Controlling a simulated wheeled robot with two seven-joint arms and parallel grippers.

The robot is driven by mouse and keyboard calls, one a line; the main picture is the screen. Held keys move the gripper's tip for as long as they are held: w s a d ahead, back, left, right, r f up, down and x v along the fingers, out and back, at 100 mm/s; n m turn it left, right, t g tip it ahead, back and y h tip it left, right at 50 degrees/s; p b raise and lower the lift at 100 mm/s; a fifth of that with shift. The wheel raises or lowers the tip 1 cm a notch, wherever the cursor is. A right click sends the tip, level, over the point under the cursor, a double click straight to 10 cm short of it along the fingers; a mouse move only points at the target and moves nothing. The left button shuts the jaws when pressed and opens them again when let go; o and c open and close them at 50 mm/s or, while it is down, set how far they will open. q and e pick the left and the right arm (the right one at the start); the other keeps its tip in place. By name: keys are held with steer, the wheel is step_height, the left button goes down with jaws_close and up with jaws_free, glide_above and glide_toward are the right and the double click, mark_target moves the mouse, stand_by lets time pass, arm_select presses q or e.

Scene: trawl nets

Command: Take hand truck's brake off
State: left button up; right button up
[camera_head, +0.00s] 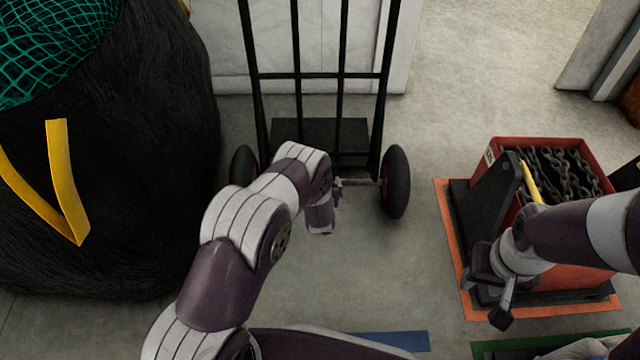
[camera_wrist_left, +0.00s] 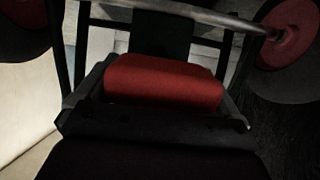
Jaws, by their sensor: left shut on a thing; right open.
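The black hand truck (camera_head: 320,76) stands upright in the head view, with a black wheel on each side. My left arm reaches down to its axle, and its wrist hides the left gripper and the brake there. In the left wrist view, a red block (camera_wrist_left: 163,83), apparently the brake pedal, sits below the metal axle (camera_wrist_left: 190,11). My left gripper is shut on this block, its dark parts around it. Whether the brake is on or off cannot be told. My right gripper (camera_head: 492,290) is open and empty beside the red crate.
The red crate (camera_head: 580,150) of dark chains stands on an orange-edged mat (camera_head: 446,215) at right. A big black net bundle (camera_head: 130,130) with yellow straps fills the left. A pale panel stands behind the truck. Grey floor is clear between truck and crate.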

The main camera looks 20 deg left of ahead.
arm_select(q)
steer(key=shift+w+a+r, duration=0.1)
steer(key=shift+w+r, duration=0.2)
steer(key=shift+r, duration=0.2)
stand_by(0.3)
steer(key=o, duration=1.1)
steer(key=p+v, duration=0.7)
steer(key=v, duration=0.5)
steer(key=shift+s+r, duration=0.15)
steer(key=shift+s, duration=0.25)
